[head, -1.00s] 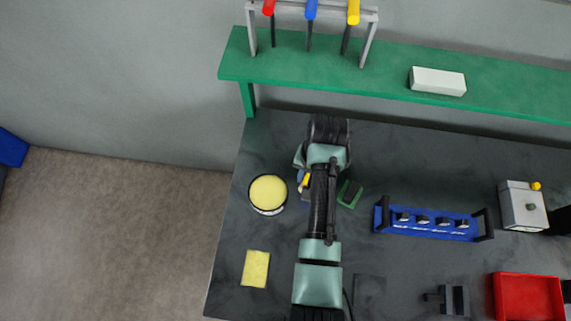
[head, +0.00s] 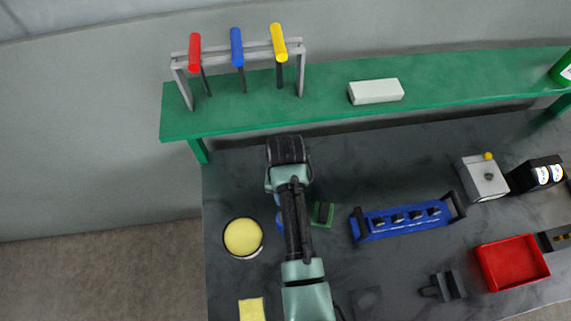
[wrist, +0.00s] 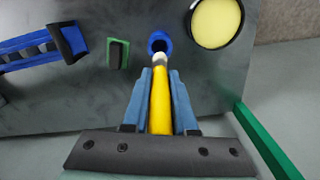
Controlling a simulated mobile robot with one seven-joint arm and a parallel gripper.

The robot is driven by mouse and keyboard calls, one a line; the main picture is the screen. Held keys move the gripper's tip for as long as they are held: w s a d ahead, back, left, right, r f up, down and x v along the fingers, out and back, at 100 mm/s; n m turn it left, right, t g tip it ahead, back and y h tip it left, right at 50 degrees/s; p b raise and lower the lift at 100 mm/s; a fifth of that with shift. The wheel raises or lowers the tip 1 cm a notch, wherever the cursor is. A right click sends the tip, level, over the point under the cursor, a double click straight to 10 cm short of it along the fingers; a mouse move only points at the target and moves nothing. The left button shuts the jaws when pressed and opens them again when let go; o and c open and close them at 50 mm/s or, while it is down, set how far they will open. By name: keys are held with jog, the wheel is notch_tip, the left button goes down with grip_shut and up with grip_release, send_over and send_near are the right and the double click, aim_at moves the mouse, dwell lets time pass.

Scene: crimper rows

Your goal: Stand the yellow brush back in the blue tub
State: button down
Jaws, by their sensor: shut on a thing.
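In the wrist view the yellow brush (wrist: 160,104) lies between the two blue fingers of my gripper (wrist: 159,77), which is shut on its handle. The brush's pale tip points toward the blue tub (wrist: 168,42) and overlaps its near rim in the picture. I cannot tell whether they touch or how high the tip is. The tub's dark opening shows, with nothing seen standing in it. In the head view my arm hides the gripper and the brush, and only a sliver of the tub (head: 279,220) shows beside the arm.
A round container with a yellow top (head: 243,237) stands left of the tub. A green block with a dark top (head: 323,213) is right of it, then a blue rack (head: 400,221). A green shelf (head: 330,97) with a hanging-tool stand (head: 240,55) runs behind. Bare table lies around the tub.

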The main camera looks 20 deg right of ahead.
jog(key=shift+f+b, duration=1.75)
jog(key=shift+f, duration=0.95)
jog(key=shift+p, duration=0.55)
jog(key=shift+f+b, duration=2.7)
jog(key=shift+f, duration=0.85)
jog(key=c, duration=0.6)
grip_release()
notch_tip(320, 180, up, 13)
jog(key=shift+b, duration=0.9)
